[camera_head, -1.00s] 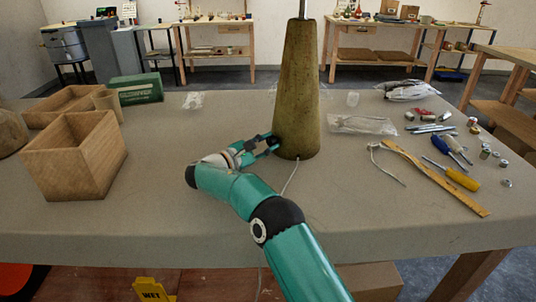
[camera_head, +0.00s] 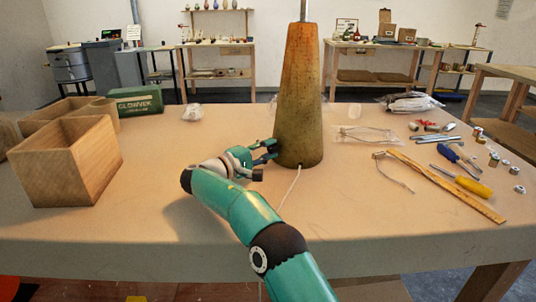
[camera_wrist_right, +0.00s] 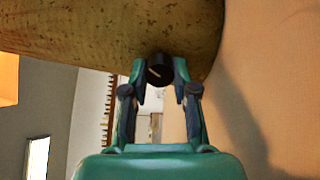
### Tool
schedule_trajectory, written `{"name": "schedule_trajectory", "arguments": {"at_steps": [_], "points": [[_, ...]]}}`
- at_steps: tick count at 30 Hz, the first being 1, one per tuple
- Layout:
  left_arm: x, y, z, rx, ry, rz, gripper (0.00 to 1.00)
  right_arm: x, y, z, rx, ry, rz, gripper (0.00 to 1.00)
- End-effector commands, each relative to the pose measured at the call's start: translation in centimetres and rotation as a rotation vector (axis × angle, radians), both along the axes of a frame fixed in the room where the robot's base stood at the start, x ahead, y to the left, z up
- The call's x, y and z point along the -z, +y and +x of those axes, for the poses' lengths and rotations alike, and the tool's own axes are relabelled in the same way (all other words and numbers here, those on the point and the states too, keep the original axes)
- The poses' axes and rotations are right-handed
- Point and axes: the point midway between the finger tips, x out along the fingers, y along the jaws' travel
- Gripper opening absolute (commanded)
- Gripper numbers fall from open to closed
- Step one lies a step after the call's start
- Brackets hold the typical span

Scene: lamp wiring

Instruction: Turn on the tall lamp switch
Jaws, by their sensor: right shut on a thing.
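The tall lamp (camera_head: 299,95) stands upright on the table, with a tapered, mottled brown-green body and a thin metal pole at its top, cut off by the upper picture edge. A pale cord (camera_head: 289,188) runs from its base toward the front of the table. My right gripper (camera_head: 267,151) is at the lower left side of the lamp body. In the right wrist view, its fingers are shut on a small dark round knob, the switch (camera_wrist_right: 160,69), beside the lamp body (camera_wrist_right: 110,28). My left gripper is not in view.
Wooden boxes (camera_head: 66,172) and a green box (camera_head: 140,101) stand at the left. A ruler (camera_head: 445,186), screwdrivers (camera_head: 460,180), a bagged cable (camera_head: 366,135) and small metal parts lie at the right. The table front is mostly clear.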

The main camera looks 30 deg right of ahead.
Motion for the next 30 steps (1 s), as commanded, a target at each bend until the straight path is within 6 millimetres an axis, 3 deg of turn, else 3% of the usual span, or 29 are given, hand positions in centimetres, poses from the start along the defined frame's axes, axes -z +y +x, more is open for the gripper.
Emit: {"name": "schedule_trajectory", "arguments": {"at_steps": [15,16,20,30], "points": [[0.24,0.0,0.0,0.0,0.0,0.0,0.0,0.66,0.04,-0.15,0.009,-0.016,0.011,0.0],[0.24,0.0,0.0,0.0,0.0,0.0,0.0,0.66,0.04,-0.15,0.009,-0.015,0.011,0.3],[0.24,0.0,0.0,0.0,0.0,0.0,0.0,0.59,0.03,-0.14,0.008,-0.016,0.01,0.51],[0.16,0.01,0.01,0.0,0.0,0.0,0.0,0.27,0.16,-0.08,0.004,-0.02,0.008,0.53]]}}
